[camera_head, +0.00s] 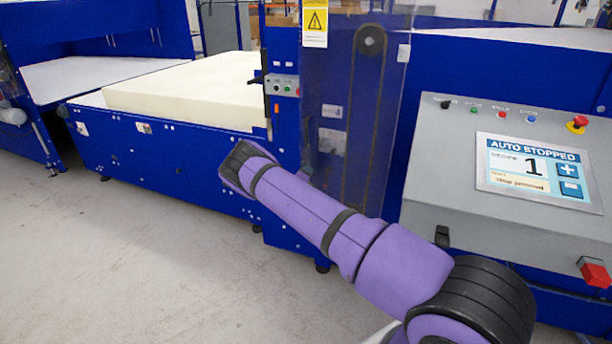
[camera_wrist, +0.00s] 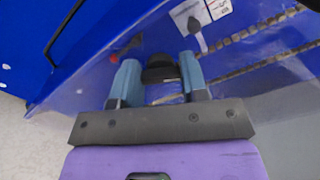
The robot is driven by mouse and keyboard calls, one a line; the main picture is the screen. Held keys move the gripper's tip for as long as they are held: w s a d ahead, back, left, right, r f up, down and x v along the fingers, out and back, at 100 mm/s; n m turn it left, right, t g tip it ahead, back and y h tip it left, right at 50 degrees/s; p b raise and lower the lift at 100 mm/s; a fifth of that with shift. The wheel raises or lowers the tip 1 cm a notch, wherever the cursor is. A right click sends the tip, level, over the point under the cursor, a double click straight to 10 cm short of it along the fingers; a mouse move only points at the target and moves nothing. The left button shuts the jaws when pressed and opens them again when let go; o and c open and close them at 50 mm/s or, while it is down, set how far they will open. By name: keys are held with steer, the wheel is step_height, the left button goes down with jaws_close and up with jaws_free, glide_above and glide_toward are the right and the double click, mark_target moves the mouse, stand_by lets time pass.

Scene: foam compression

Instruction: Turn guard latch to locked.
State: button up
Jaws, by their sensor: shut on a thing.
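In the wrist view, my gripper (camera_wrist: 160,66) has its two blue-grey fingers on either side of a black knob-like piece, which I take to be the guard latch (camera_wrist: 161,76). It is shut on this latch, in front of the blue machine side. Which way the latch is turned is hard to tell. In the head view, the purple end of my arm reaches to the lower front of the machine, beside the clear guard (camera_head: 345,110). The fingers and latch are hidden behind it there.
A grey control panel (camera_head: 440,180) at the right has a screen (camera_head: 538,168) reading "AUTO STOPPED". A cream foam block (camera_head: 190,90) lies on the blue machine bed. A small button box (camera_head: 282,86) sits on the machine post. The grey floor (camera_head: 130,260) at left is clear.

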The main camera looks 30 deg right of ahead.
steer(key=n, duration=0.4)
steer(key=shift+f+n, duration=0.1)
steer(key=shift+n, duration=0.2)
stand_by(0.3)
steer(key=o, duration=0.9)
steer(key=shift+a, duration=0.1)
steer(key=v, duration=1)
steer(key=shift+s+a, duration=0.25)
